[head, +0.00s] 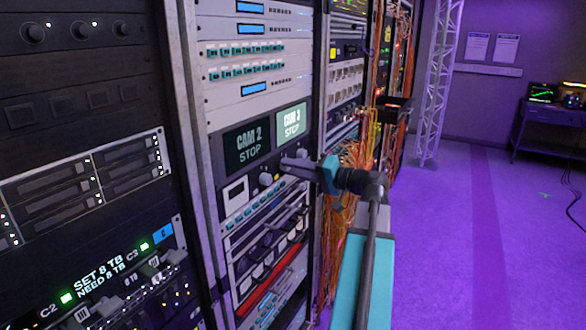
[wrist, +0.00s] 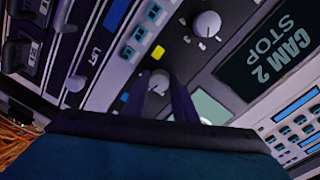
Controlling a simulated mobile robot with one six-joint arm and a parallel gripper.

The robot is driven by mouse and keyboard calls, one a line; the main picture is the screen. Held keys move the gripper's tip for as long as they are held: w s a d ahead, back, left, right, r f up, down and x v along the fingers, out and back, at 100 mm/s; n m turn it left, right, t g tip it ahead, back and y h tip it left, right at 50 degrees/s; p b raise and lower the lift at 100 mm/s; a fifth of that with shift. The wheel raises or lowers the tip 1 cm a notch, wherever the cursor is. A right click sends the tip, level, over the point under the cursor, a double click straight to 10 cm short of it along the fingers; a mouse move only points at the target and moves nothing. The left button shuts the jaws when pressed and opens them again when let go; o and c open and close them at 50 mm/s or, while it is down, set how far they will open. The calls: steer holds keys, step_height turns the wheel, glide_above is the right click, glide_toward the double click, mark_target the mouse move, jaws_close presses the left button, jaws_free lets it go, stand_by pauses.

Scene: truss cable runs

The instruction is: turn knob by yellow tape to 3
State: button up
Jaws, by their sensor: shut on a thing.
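The small yellow tape (wrist: 157,52) sits on the panel just ahead of my fingertips in the wrist view; it also shows below the screens in the head view (head: 277,177). My gripper (wrist: 166,82) is at the panel beside the tape, its fingers shut on the knob there. In the head view my gripper (head: 288,164) reaches the panel from the right, under the CAM 3 screen (head: 291,123).
Another light knob (wrist: 206,24) with printed marks is close by, under the CAM 2 screen (head: 247,147). A small white display (head: 235,195) is left of the knobs. Orange cables (head: 350,215) hang to the right. Open floor (head: 480,240) lies right of the racks.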

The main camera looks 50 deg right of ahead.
steer(key=o, duration=1)
steer(key=shift+o, duration=0.2)
steer(key=b+v, duration=0.2)
steer(key=v, duration=1.2)
